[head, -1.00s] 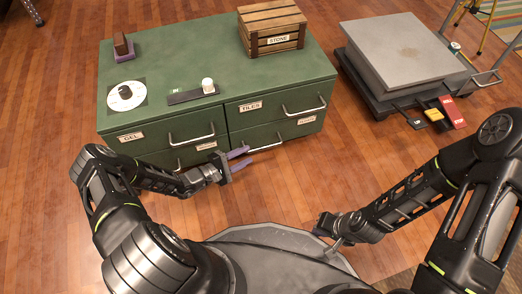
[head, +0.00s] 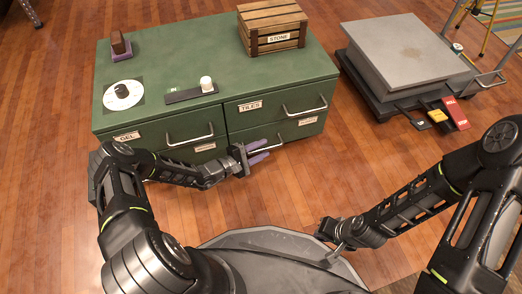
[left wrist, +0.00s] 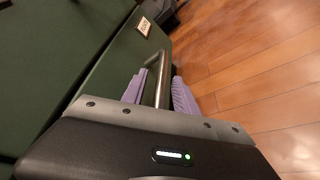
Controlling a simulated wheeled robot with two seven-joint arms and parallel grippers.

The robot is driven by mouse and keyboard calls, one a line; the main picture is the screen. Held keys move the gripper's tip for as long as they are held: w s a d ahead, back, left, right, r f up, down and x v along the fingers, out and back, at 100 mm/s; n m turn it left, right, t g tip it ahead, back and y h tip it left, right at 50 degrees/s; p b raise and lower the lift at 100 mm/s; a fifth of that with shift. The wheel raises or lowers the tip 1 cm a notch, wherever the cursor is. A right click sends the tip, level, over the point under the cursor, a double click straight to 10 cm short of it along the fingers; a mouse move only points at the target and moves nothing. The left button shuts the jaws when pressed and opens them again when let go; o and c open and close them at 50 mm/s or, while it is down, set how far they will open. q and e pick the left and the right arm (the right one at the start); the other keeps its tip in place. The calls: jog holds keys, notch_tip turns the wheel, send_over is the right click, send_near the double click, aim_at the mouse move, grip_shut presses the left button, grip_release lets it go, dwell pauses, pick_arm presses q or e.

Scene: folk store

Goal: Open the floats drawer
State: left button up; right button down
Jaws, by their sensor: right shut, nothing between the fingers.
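The green cabinet (head: 210,45) has upper drawers labelled GEL (head: 127,137) and TILES (head: 249,106), with lower drawers below them. The lower labels are too small to read surely, so I cannot tell which drawer is the floats one. My left gripper (head: 262,152) is at the lower right drawer's front. In the left wrist view its purple fingers (left wrist: 160,92) are apart, one on each side of a metal bar handle (left wrist: 163,70); a gap shows beside the handle. A small label (left wrist: 144,25) sits beyond it. My right gripper (head: 333,243) is shut and empty, low over the floor.
On the cabinet top are a STONE crate (head: 271,28), a white dial (head: 122,95), a dark strip with a white knob (head: 206,84) and a brown block on a purple base (head: 120,46). A grey platform (head: 405,52) with coloured pedals stands right. The floor in front is clear.

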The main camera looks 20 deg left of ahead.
pick_arm(q)
jog(key=shift+c, duration=0.4)
grip_shut()
dwell(0.9)
